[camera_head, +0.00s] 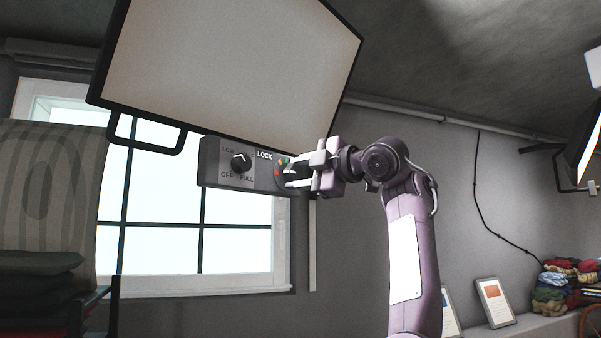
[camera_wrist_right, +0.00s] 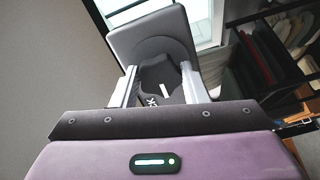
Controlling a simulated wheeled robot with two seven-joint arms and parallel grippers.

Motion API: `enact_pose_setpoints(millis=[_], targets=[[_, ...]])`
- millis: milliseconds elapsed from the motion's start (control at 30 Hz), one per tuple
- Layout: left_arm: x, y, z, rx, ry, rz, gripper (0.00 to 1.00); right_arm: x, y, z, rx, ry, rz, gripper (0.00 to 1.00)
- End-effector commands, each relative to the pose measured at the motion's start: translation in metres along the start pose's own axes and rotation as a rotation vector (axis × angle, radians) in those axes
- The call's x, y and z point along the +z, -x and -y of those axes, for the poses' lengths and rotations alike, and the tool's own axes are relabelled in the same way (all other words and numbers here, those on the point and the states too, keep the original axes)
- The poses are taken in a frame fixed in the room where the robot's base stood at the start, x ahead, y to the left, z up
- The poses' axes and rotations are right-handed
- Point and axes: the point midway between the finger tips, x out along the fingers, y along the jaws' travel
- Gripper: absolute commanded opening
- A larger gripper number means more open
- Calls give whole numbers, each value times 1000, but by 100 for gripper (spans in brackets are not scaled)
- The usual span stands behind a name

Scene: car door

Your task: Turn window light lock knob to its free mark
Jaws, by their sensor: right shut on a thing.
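The grey control box (camera_head: 211,165) hangs under a large light panel (camera_head: 235,65). The LOCK label (camera_head: 265,155) is on its right part, with small coloured marks (camera_head: 280,162), green, orange and red, beside the lock knob. My right gripper (camera_head: 290,174) reaches in from the right and mostly hides that knob in the head view. In the right wrist view, the gripper's two fingers (camera_wrist_right: 160,92) are shut on the dark lock knob (camera_wrist_right: 153,74), which bears a white pointer line. Which mark the pointer faces cannot be told. My left gripper is out of view.
A second dark knob (camera_head: 241,162) with LOW, OFF and FULL labels sits on the box's left part. A black bracket (camera_head: 147,143) hangs left of the box. A window (camera_head: 165,249) stands behind; open space lies below the box.

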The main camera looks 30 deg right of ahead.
Motion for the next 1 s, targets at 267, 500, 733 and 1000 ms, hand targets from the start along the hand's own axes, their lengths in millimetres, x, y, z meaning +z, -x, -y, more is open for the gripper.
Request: enact_pose_setpoints(millis=[267,500,733,1000], targets=[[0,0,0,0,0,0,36,0,0,0,0,19,0,18],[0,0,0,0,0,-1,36,0,0,0,0,19,0,18],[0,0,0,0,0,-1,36,0,0,0,0,18,0,62],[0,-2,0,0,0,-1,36,0,3,1,1,17,0,62]])
